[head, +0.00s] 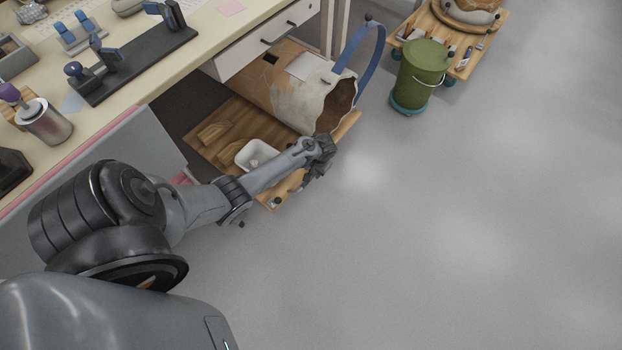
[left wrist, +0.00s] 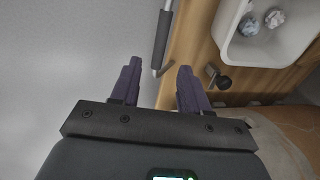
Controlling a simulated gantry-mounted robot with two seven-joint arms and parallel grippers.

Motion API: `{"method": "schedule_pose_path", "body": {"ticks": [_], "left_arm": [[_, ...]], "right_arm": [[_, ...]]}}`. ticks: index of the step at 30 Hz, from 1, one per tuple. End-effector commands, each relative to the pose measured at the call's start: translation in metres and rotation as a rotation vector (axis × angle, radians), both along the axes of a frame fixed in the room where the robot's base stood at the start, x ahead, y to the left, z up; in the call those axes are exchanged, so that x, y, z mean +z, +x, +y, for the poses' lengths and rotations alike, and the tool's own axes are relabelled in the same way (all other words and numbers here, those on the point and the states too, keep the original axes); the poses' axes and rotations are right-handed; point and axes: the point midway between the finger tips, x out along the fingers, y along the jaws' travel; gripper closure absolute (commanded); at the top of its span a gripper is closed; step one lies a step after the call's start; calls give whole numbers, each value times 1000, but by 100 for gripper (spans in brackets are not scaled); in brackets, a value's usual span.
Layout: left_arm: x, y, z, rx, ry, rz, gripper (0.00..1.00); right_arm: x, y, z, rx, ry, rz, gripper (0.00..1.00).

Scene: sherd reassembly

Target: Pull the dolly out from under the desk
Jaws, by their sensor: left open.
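The dolly (head: 240,113) is a low wooden platform partly under the desk (head: 150,72). It carries a large broken clay vessel (head: 285,84) lying on its side, a white tub (head: 250,150) and curved wooden pieces. My left gripper (head: 317,167) is low at the dolly's outer edge, open. In the left wrist view its two fingers (left wrist: 158,88) point toward a bar handle with a dark grip (left wrist: 162,40) along the edge of the wood (left wrist: 195,42). The handle's bent end shows in the gap between the fingers; I cannot tell whether they touch it. My right gripper is out of view.
A green bucket (head: 420,72) stands on the floor at upper right, beside another loaded wooden dolly (head: 477,45). A blue curved band (head: 377,50) rises beside the vessel. White drawers (head: 262,45) hang above the dolly. The grey floor (head: 450,230) to the right is clear.

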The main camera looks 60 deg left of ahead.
Motion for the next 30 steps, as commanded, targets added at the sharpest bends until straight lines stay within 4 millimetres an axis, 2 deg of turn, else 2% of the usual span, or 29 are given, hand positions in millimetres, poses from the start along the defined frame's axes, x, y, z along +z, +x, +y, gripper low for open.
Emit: {"method": "schedule_pose_path", "body": {"ticks": [1,3,12,18,28,30], "left_arm": [[-16,-1,2,0,0,0,55],[-27,-2,4,0,1,1,55],[-61,-5,11,0,1,0,55],[-68,-5,13,0,0,0,55],[-69,-5,13,0,0,0,55],[-69,-5,13,0,0,0,65]], "right_arm": [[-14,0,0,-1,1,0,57],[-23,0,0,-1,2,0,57],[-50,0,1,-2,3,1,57],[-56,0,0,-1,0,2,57],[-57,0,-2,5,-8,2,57],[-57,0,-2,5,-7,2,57]]}}
